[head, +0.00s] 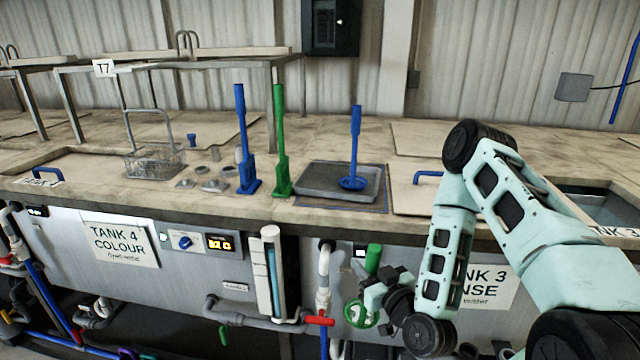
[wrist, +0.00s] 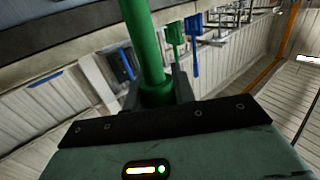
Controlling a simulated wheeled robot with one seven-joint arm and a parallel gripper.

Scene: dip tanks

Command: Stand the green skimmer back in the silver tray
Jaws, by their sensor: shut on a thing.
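The green skimmer (head: 373,258) is in my gripper (head: 374,288), in front of the counter and below its top edge. Its handle points up and its round slotted head (head: 361,314) hangs below the jaws. In the wrist view the green handle (wrist: 143,45) rises from between the shut fingers (wrist: 155,92). The silver tray (head: 318,179) lies on the counter, above and left of my gripper in the head view. A blue skimmer (head: 356,140) stands upright in the tray's right part; the left part is bare.
A green paddle (head: 279,140) and a blue paddle (head: 241,140) stand just left of the tray. A wire basket (head: 153,160) and small metal parts (head: 213,184) are further left. A blue handle (head: 428,177) lies right of the tray. Pipes and a red valve (head: 320,321) are near my gripper.

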